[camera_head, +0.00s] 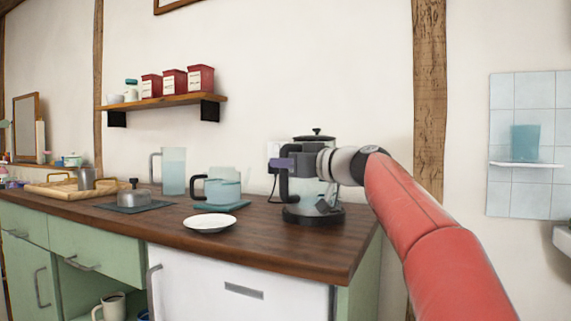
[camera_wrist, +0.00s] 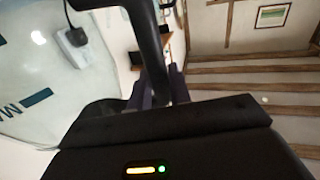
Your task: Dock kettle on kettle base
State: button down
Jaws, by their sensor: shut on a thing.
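The kettle (camera_head: 326,198) is a clear jug with a black lid and a black handle, near the right end of the wooden counter. It stands upright over a dark round kettle base (camera_head: 313,217); I cannot tell whether it is fully seated. My gripper (camera_head: 285,164) is shut on the kettle's handle, and my wrist hides part of the kettle body. In the wrist view the fingers (camera_wrist: 160,88) close around the black handle (camera_wrist: 152,45), with the clear kettle wall (camera_wrist: 45,70) at the left.
A white saucer (camera_head: 210,224) lies left of the kettle. Behind it a teal glass pot (camera_head: 222,191) stands on a mat, beside a tall pitcher (camera_head: 173,171). A wall socket (camera_head: 273,152) with a cord is behind. The counter's right edge is close to the kettle.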

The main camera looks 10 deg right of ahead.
jog(key=shift+f+b, duration=0.25)
jog(key=shift+b, duration=0.1)
jog(key=c, duration=1.6)
grip_release()
jog(key=shift+s+r, duration=0.1)
jog(key=shift+o, duration=0.2)
jog(key=shift+f, duration=0.2)
jog(key=shift+d, duration=0.15)
jog(key=b+v, duration=0.5)
jog(key=v, duration=0.5)
jog(key=shift+s+d, duration=0.25)
jog(key=shift+s, duration=0.05)
jog(key=shift+s, duration=0.1)
